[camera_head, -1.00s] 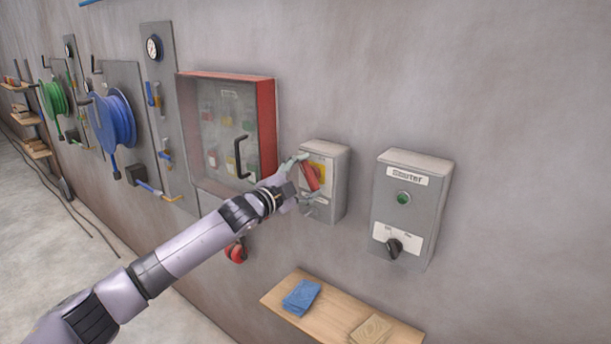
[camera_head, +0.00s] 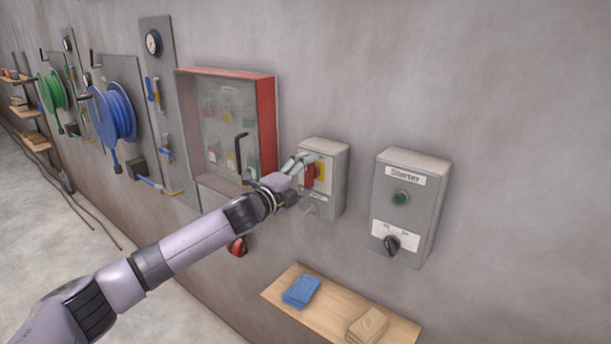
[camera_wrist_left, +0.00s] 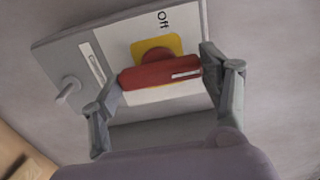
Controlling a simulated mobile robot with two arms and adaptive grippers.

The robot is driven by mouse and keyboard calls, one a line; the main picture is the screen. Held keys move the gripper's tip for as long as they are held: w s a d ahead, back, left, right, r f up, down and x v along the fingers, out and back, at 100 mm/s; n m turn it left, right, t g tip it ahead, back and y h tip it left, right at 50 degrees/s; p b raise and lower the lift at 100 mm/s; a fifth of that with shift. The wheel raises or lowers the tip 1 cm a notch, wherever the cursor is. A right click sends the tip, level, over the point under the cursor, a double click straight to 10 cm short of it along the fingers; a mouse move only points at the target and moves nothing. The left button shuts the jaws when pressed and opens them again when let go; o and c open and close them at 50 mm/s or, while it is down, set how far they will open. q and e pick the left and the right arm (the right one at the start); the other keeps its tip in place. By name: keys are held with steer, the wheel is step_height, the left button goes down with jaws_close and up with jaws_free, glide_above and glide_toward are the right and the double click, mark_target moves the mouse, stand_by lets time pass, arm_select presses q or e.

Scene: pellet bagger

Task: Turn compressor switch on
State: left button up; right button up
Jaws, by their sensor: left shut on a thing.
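The compressor switch is a grey box (camera_head: 335,185) on the wall with a red handle (camera_head: 309,177) on a yellow plate (camera_head: 321,168). In the head view the handle looks about upright. My left gripper (camera_head: 302,174) is shut on the red handle and partly covers the box's front. In the left wrist view, the fingers (camera_wrist_left: 158,84) sit at the two ends of the red handle (camera_wrist_left: 160,73). The yellow plate (camera_wrist_left: 156,46) shows behind it, with the word "Off" beside it. Any other position label is hidden or unreadable. My right gripper is not in view.
A grey starter box (camera_head: 408,205) with a green button and black knob is to the right. A red-framed glass cabinet (camera_head: 265,125) is close on the left. A wooden shelf (camera_head: 335,308) with a blue cloth (camera_head: 301,291) is below.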

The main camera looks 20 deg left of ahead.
arm_select(q)
steer(key=shift+f, duration=0.1)
steer(key=o, duration=1.2)
steer(key=shift+c, duration=0.2)
steer(key=v, duration=1.2)
